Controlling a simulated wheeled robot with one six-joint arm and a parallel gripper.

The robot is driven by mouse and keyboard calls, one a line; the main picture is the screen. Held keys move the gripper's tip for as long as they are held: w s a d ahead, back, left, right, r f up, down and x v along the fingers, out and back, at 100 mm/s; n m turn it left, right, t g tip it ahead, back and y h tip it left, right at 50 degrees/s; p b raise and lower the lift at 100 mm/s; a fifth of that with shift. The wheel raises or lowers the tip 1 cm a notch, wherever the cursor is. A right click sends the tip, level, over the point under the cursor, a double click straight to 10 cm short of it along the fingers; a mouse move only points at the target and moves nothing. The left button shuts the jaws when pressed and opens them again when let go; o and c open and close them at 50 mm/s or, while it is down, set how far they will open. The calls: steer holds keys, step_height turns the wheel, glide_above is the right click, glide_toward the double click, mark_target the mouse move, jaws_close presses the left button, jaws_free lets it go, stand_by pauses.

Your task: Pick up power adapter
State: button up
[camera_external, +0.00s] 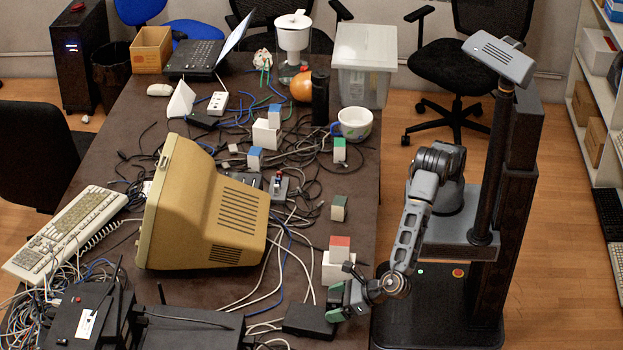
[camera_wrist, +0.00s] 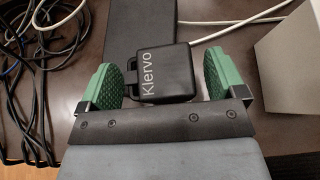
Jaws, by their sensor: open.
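The power adapter (camera_wrist: 165,80), a small black block with "Klervo" on it in white, lies on the dark table in the wrist view. My gripper (camera_wrist: 165,74) is open, with one green pad on each side of the adapter. A gap shows between the right pad and the adapter; the left pad is very close to it, and I cannot tell if they touch. In the external view my gripper (camera_external: 336,303) is low over the near right table edge. The adapter cannot be made out clearly there.
A flat black box (camera_external: 308,320) lies just left of my gripper, and a dark box (camera_wrist: 142,28) lies behind the adapter. A white block (camera_wrist: 290,60) stands close to the right finger. Dark cables (camera_wrist: 38,60) lie at left. A beige monitor (camera_external: 205,205) stands further left.

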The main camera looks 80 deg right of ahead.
steer(key=shift+w+f, duration=0.15)
steer(key=shift+c, duration=0.2)
steer(key=c, duration=1.1)
steer(key=shift+c, duration=0.2)
